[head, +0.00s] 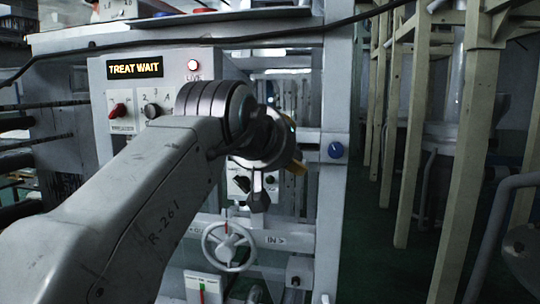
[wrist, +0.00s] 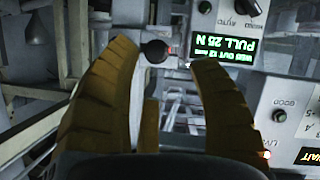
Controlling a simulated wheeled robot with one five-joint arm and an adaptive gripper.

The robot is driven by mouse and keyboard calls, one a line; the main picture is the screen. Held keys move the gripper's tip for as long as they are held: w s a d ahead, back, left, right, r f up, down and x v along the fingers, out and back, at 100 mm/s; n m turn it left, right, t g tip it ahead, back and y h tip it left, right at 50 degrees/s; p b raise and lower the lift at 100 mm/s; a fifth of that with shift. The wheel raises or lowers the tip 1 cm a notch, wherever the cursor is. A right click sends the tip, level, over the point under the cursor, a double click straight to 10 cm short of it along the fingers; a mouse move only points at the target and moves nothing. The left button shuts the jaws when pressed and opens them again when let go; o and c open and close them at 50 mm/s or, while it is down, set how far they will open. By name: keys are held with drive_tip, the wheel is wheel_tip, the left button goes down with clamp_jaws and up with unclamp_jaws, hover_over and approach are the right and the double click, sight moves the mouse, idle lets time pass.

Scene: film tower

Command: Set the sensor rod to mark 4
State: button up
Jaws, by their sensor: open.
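No scale or mark 4 for a rod is readable. In the head view my gripper (head: 290,152) is at the machine's front opening, mostly hidden behind my wrist. I cannot make out the rod there.
A panel with a "TREAT WAIT" display (head: 135,67), a red switch (head: 118,110) and a numbered dial (head: 152,110) is left. A handwheel (head: 229,246) is below. The wrist view shows an upside-down "PULL 25 N" display (wrist: 226,50). Green floor (head: 375,250) lies right, beside beige posts.

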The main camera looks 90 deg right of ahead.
sight(295, 155)
drive_tip(key=shift+n, duration=0.8)
drive_tip(key=shift+s+p+x, duration=0.1)
drive_tip(key=shift+p+x, duration=1.1)
drive_tip(key=shift+x, duration=0.7)
drive_tip(key=shift+s+p+x, duration=0.15)
drive_tip(key=shift+p+x, duration=1.05)
drive_tip(key=shift+x, duration=0.65)
drive_tip(key=shift+o, duration=0.3)
drive_tip(key=shift+r, duration=0.15)
drive_tip(key=shift+r, duration=0.1)
clamp_jaws()
